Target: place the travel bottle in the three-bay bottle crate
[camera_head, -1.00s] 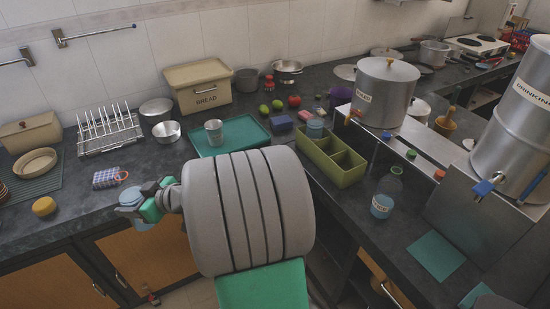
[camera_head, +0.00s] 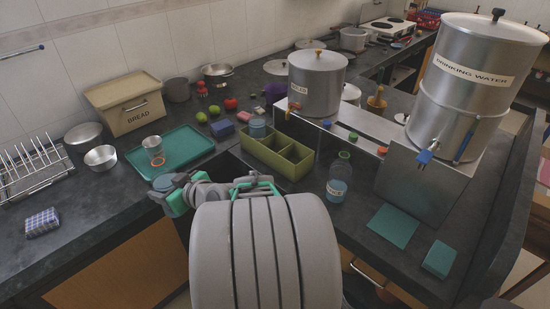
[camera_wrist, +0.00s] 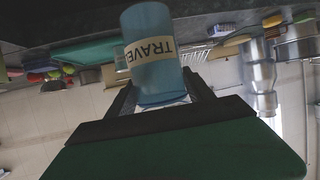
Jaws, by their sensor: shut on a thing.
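The travel bottle (camera_wrist: 152,58) is blue with a cream TRAVEL label, upside down in the wrist view. My gripper (camera_wrist: 160,96) is shut on it. In the head view my gripper (camera_head: 173,192) holds the bottle (camera_head: 162,183) by the counter's front edge, in front of the teal tray; mostly its blue top shows. The olive-green three-bay crate (camera_head: 266,159) stands on the counter, right of and beyond my gripper.
A teal tray (camera_head: 185,160) with a metal cup (camera_head: 153,150) lies left of the crate. A clear bottle (camera_head: 338,178) of blue liquid stands right of it. A metal stand (camera_head: 365,140) with a large pot (camera_head: 317,85) rises behind. A blue sponge-like block (camera_head: 223,129) lies nearby.

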